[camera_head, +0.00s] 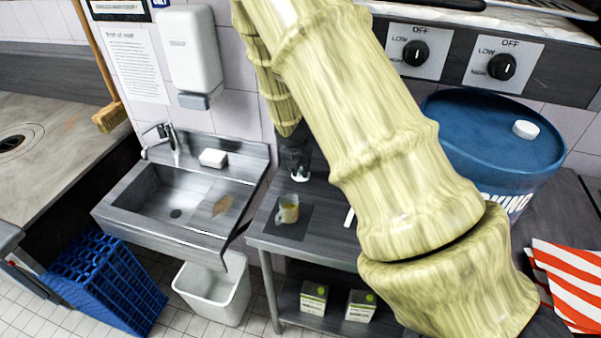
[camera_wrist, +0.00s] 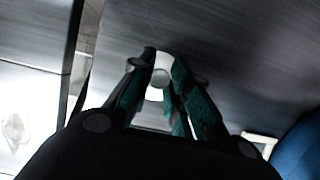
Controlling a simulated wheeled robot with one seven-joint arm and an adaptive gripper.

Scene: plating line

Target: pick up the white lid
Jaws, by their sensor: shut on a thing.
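The white lid (camera_head: 300,178) is small and sits at the tips of my gripper (camera_head: 297,160) over the back of the grey steel table (camera_head: 328,205). In the wrist view the lid (camera_wrist: 164,61) shows as a white round shape between the teal-padded fingers of my gripper (camera_wrist: 163,72), which are shut on it. The fingers cover part of it. I cannot tell whether the lid touches the table.
A mug (camera_head: 287,209) with yellowish contents stands on a dark mat in front of my gripper. A sink (camera_head: 165,200) with a white block on its ledge is to the left. A blue drum (camera_head: 470,150) with a white cap on top stands at the right.

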